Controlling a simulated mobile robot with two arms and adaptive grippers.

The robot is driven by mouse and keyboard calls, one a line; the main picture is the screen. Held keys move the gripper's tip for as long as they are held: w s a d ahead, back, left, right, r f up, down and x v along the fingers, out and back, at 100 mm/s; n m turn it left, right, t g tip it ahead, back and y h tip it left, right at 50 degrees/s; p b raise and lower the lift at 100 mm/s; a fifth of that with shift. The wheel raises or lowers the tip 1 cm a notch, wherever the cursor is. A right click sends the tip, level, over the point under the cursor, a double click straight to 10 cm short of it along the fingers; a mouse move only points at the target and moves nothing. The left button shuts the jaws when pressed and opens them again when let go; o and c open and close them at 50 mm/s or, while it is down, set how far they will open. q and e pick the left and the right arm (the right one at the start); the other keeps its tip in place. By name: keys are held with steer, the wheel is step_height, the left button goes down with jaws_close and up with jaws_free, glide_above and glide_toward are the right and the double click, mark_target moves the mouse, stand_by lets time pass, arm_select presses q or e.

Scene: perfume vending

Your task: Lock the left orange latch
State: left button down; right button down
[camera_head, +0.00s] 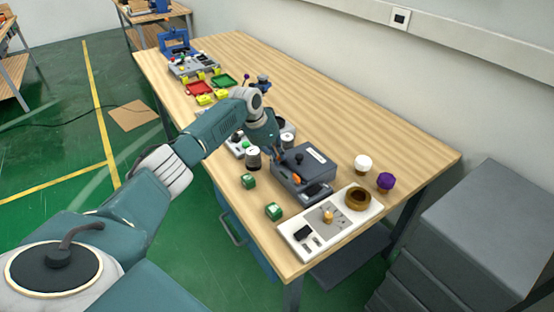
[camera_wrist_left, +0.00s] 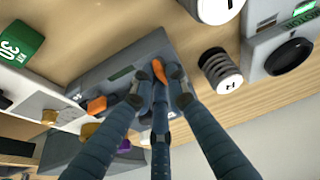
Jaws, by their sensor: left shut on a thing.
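The dark grey case (camera_head: 312,163) lies on the wooden table with its lid shut. It also fills the middle of the left wrist view (camera_wrist_left: 115,77). My left gripper (camera_wrist_left: 156,92) has its blue-grey fingers closed around the left orange latch (camera_wrist_left: 157,70), at the case side nearer the striped cylinder. A second orange latch (camera_wrist_left: 97,105) shows on the case, clear of the fingers. In the head view, my left gripper (camera_head: 280,148) is over the left end of the case and hides part of it. One orange latch (camera_head: 297,180) shows on the front. My right gripper is not in view.
A striped cylinder (camera_head: 253,158) stands left of the case. A white panel (camera_head: 322,240) with a brown ring (camera_head: 357,199) lies to the right. White and purple knobs stand behind it. The table's front edge is close.

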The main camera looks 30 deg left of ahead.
arm_select(q)
steer(key=shift+m, duration=0.3)
steer(key=shift+r, duration=0.1)
steer(key=c, duration=1.7)
jaws_free()
steer(key=v, duration=1.2)
steer(key=shift+a, duration=0.15)
